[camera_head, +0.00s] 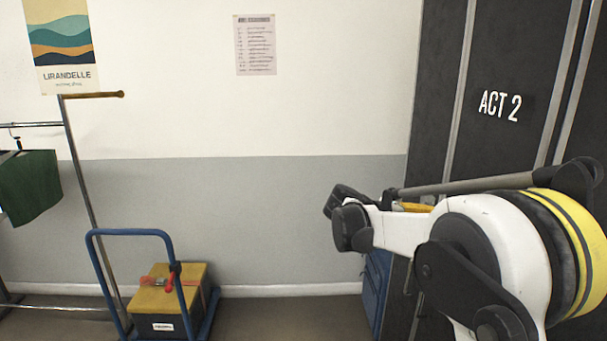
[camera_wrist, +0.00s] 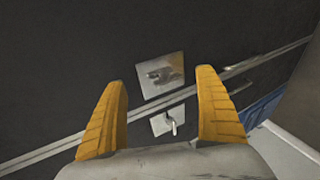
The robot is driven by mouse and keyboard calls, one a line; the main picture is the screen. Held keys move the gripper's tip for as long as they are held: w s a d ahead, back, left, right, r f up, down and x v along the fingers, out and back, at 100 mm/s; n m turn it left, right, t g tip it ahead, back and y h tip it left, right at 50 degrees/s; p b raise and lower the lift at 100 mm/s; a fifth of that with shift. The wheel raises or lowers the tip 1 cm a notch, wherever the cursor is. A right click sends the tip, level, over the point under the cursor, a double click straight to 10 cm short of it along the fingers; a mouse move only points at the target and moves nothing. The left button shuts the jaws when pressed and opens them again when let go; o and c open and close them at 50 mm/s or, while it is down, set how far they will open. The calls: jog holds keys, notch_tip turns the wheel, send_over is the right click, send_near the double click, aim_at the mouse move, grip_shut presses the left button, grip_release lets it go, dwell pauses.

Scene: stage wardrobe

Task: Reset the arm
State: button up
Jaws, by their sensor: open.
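My gripper shows in the wrist view (camera_wrist: 162,115) with its two orange-yellow fingers spread apart and nothing between them. It faces the dark case, whose metal plate with a recessed handle (camera_wrist: 160,75) and smaller latch plate (camera_wrist: 168,121) appear beyond and between the fingers. In the head view my white, black and yellow arm fills the lower right. It is folded toward the dark "ACT 2" case (camera_head: 505,65), and my gripper is mostly hidden behind it, with only a bit of orange-yellow showing.
A blue trolley (camera_head: 130,233) carries a dark box with a yellow lid (camera_head: 168,291) at the lower left. A metal clothes rack (camera_head: 85,190) with a green garment (camera_head: 28,187) stands at the left. A blue object (camera_head: 373,290) sits beside the case. The floor between trolley and case looks clear.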

jog(key=s+a+t+y, duration=0.1)
jog(key=s+a+y, duration=0.15)
jog(key=s, duration=0.65)
jog(key=s+a+t+y, duration=0.1)
jog(key=s+y, duration=0.3)
jog(key=s, duration=0.4)
jog(key=s+a+f+m+t+y, duration=0.1)
jog(key=s+a+f+y, duration=0.2)
jog(key=s, duration=0.4)
jog(key=s+a+f+m+t+y, duration=0.1)
jog(key=s+a+f+y, duration=0.2)
jog(key=s+a, duration=0.3)
jog(key=s, duration=0.2)
jog(key=shift+s+a+f+t, duration=0.2)
jog(key=shift+s+t, duration=0.1)
jog(key=shift+y, duration=0.25)
